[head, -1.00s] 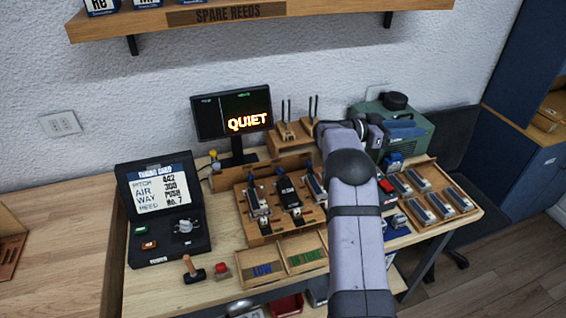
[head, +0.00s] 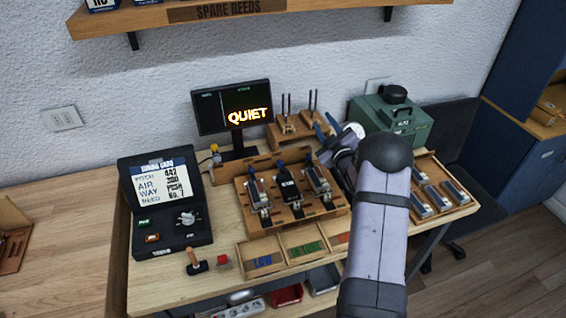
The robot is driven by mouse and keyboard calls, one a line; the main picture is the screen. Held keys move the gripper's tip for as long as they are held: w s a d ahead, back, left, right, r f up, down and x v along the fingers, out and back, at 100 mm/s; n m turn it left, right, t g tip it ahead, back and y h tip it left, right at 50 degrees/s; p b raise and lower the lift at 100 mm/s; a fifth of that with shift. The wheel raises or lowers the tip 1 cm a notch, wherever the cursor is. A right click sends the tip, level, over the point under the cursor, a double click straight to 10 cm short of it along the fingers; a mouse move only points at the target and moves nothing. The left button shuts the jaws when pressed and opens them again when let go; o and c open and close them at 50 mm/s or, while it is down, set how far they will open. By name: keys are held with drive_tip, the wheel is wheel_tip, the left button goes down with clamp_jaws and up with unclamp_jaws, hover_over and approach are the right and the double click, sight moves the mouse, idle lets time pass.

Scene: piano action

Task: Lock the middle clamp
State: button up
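A wooden rack (head: 243,213) on the bench holds three reed clamps side by side, each with a blue lever at its back. The middle clamp (head: 288,188) is dark with a pale label; its blue lever (head: 280,165) stands at the far end. The left clamp (head: 258,196) and right clamp (head: 318,182) flank it. I cannot tell from this size whether any lever is locked. My gripper (head: 326,127) is behind and right of the right clamp, above the bench. Its two blue fingers look spread apart, with nothing seen between them.
A monitor (head: 208,115) reading QUIET stands behind the rack. A wooden stand with upright pins (head: 285,132) and a green machine (head: 415,122) are at the back. Labelled trays (head: 262,260) lie in front. A tuning-card case (head: 150,232) is left; a reed tray (head: 462,178) is right.

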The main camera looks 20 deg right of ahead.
sight(280, 161)
drive_tip(key=s+a+f+g+y, duration=0.1)
drive_tip(key=a+f+y, duration=0.1)
drive_tip(key=a+f, duration=0.1)
drive_tip(key=s+a+f+g+y, duration=0.2)
drive_tip(key=a+f, duration=0.1)
drive_tip(key=a, duration=0.1)
drive_tip(key=s+a+f+g+y, duration=0.2)
drive_tip(key=a+f, duration=0.2)
drive_tip(key=shift+a+n, duration=0.1)
drive_tip(key=shift+n, duration=0.3)
drive_tip(key=shift+f+m, duration=0.35)
drive_tip(key=shift+m, duration=0.25)
drive_tip(key=shift+f+m+g, duration=0.1)
drive_tip(key=shift+m+g, duration=0.2)
drive_tip(key=shift+m, duration=0.9)
drive_tip(key=shift+p+x, duration=1.3)
drive_tip(key=shift+x, duration=2.3)
clamp_jaws()
